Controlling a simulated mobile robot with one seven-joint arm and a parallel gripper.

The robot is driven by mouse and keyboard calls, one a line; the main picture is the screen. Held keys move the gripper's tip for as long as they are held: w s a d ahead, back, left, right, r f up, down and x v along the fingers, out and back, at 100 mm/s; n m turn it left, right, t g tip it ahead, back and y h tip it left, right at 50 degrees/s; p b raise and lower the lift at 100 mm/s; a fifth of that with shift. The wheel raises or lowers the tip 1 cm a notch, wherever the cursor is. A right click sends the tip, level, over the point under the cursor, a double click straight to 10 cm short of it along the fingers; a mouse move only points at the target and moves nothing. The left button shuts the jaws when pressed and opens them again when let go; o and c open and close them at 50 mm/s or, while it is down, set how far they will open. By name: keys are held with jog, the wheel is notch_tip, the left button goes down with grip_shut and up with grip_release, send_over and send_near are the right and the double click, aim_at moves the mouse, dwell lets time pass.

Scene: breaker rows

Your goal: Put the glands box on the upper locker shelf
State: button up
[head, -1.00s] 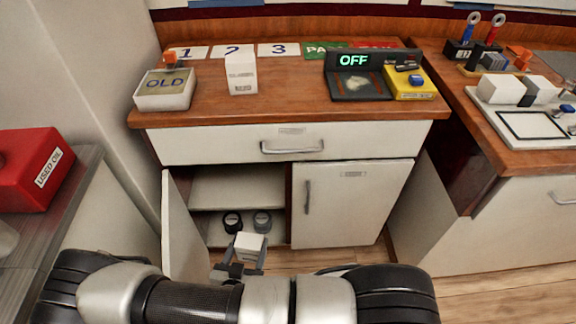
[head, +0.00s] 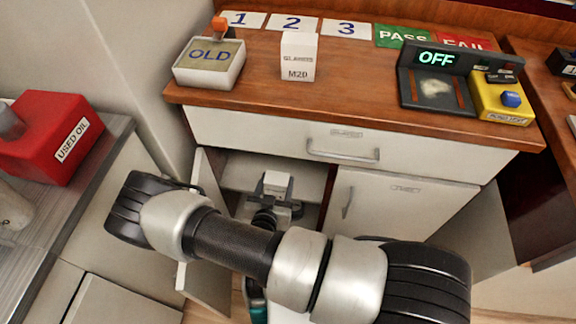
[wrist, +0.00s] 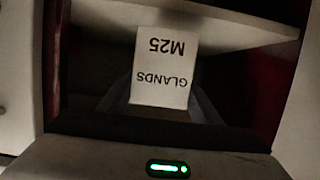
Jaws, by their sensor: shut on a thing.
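My gripper (head: 277,196) is shut on a white glands box (head: 277,180) at the open locker under the counter. In the wrist view the box (wrist: 163,68) reads "GLANDS M25" upside down, between the fingers (wrist: 162,100). The upper locker shelf (head: 240,174) is a pale board inside the opening, partly hidden by the box and my arm. A pale board, which looks like this shelf (wrist: 235,32), crosses the top of the wrist view behind the box. I cannot tell whether the box touches it.
The locker's left door (head: 210,275) stands open beside my arm; the right door (head: 400,212) is shut. A drawer (head: 340,145) is above. Another white box, "GLANDS M20" (head: 298,58), stands on the counter. A red used-oil container (head: 50,140) is at left.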

jog(key=b+x, duration=0.3)
jog(key=x, duration=0.7)
jog(key=shift+f, duration=0.2)
jog(key=shift+f, duration=0.15)
jog(key=o, duration=1.3)
jog(key=shift+s, duration=0.1)
jog(key=p+v, duration=0.3)
jog(key=v, duration=0.9)
